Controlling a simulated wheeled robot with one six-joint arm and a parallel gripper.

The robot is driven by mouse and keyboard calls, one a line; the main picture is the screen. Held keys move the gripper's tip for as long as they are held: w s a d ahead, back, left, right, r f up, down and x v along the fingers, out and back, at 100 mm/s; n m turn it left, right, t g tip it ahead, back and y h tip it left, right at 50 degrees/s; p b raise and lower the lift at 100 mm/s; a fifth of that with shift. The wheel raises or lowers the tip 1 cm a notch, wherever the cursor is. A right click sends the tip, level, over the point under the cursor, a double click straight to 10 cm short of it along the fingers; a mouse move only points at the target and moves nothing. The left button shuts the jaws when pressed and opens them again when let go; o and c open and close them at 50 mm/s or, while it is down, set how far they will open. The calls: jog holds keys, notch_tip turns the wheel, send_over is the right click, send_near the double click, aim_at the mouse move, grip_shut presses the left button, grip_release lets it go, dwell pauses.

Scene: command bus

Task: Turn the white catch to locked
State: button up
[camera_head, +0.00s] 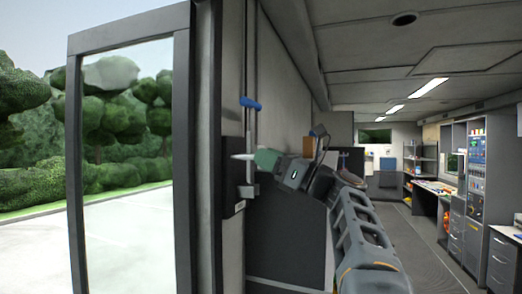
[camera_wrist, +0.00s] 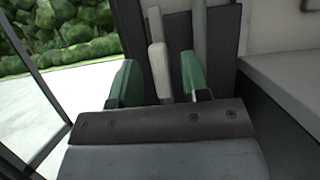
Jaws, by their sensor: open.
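The white catch (camera_head: 242,156) is a small pale lever on a dark plate beside the door frame. In the wrist view the catch (camera_wrist: 158,68) stands between my two green fingertips, with a gap visible on each side. My gripper (camera_head: 265,160) is at the catch, open, with its fingers around it; it also shows in the wrist view (camera_wrist: 160,80). I cannot tell whether either finger touches the catch.
A blue-handled lever (camera_head: 250,103) on an upright rod is just above my gripper. A glazed door (camera_head: 184,150) is at the left, with road and trees beyond. A dark grey cabinet (camera_head: 285,245) stands below my arm. The aisle floor (camera_head: 425,240) at right is clear.

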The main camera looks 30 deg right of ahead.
jog(key=shift+x, duration=0.9)
grip_shut()
